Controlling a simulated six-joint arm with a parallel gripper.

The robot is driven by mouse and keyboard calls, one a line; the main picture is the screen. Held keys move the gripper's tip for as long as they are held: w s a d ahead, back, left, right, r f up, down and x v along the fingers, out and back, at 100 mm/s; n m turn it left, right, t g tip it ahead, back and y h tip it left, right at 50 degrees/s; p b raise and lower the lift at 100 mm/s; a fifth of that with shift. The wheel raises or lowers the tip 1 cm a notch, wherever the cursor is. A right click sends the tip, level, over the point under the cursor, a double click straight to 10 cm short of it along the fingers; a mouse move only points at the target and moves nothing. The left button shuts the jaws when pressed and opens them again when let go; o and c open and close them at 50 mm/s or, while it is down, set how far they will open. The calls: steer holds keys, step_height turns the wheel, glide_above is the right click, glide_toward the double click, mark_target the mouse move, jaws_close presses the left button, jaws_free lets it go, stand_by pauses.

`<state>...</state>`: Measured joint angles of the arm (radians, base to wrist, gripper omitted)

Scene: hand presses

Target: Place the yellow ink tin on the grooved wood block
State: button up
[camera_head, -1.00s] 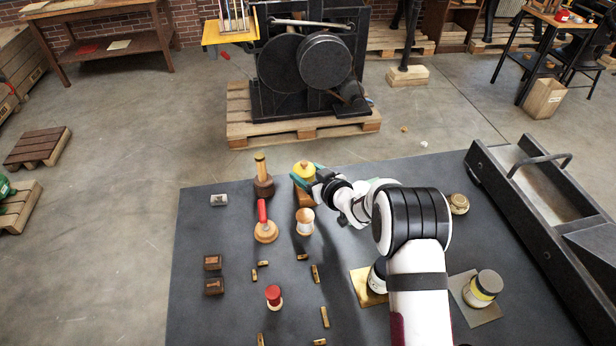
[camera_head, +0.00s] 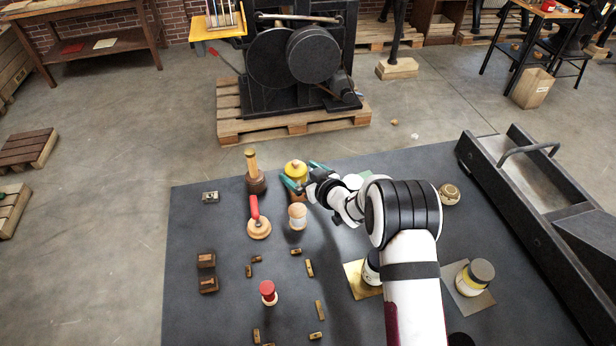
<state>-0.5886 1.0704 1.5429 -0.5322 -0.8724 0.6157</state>
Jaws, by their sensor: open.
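The yellow ink tin (camera_head: 295,169) stands upright at the far side of the dark mat, with a small knob on its lid. It appears to rest on the wood block (camera_head: 298,195), which shows just below it and is partly hidden by the tin and my gripper; its groove cannot be made out. My gripper (camera_head: 303,175) reaches in from the right with its teal fingers apart. One finger is at the tin's near side and the other at its right far side. Whether they touch the tin cannot be told.
A wood-handled tool (camera_head: 254,175) stands left of the tin. A white spool-like object (camera_head: 298,215) and a red-handled tool (camera_head: 257,222) stand nearer. A long dark tray (camera_head: 540,195) lies at the right. Small brass pieces and another tin (camera_head: 474,277) are on the mat.

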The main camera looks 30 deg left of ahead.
steer(key=s+d+r+m+t+h, duration=0.1)
steer(key=s+d+r+m+h, duration=0.2)
steer(key=d, duration=0.9)
steer(key=d+r+m+h, duration=0.4)
steer(key=d+r, duration=0.1)
steer(key=d, duration=0.6)
steer(key=s+d+r+m+t+h, duration=0.1)
steer(key=s+d+r+m+h, duration=0.25)
steer(key=d, duration=0.85)
steer(key=s+d+r+m+g+h, duration=0.1)
steer(key=s+d+m+g, duration=0.1)
steer(key=s+d, duration=0.35)
steer(key=s+d+r+m+g+h, duration=0.1)
steer(key=s+d+r+m+g, duration=0.15)
steer(key=s, duration=0.65)
steer(key=s+a+m+g+y, duration=0.2)
steer(key=s+a+m+g, duration=0.1)
steer(key=s, duration=0.9)
steer(key=shift+s+r, duration=0.15)
steer(key=shift+r, duration=0.05)
steer(key=shift+o, duration=0.2)
steer(key=shift+g, duration=0.25)
